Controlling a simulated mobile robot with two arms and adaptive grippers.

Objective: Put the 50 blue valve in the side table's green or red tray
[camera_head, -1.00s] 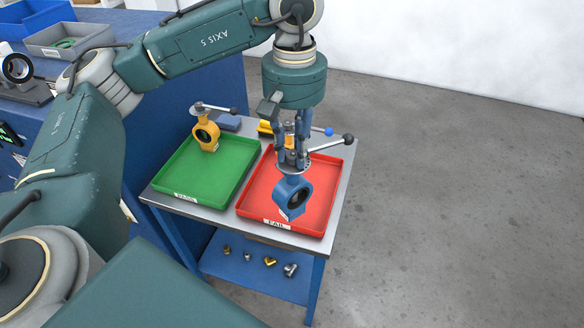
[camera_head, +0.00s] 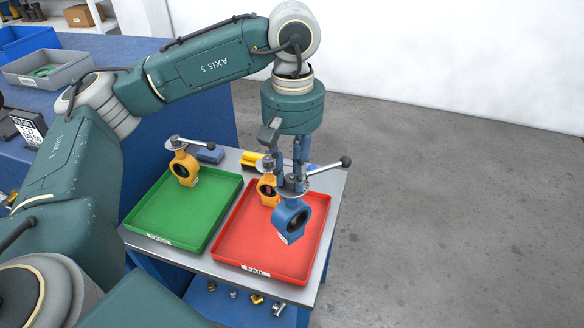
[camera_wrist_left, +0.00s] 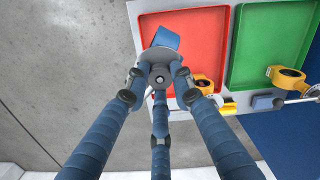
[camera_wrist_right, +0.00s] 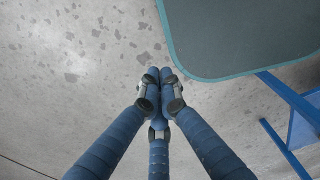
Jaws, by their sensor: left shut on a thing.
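The blue valve (camera_head: 291,217) has a round body, a pale label too small to read and a lever with a black knob. My left gripper (camera_head: 297,180) is shut on its top, and the valve hangs over the right part of the red tray (camera_head: 245,267); any gap beneath it is hard to judge. In the left wrist view, the fingers close around the valve's stem, and the blue body (camera_wrist_left: 167,38) shows against the red tray (camera_wrist_left: 205,30). The green tray (camera_head: 160,240) lies left of the red one. My right gripper (camera_wrist_right: 160,75) is shut and empty.
A yellow valve (camera_head: 184,168) stands in the green tray. Another yellow valve (camera_head: 266,190) stands at the back of the red tray, close to the held valve. Small blue (camera_head: 211,154) and yellow (camera_head: 252,160) items lie behind the trays. Fittings rest on the lower shelf.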

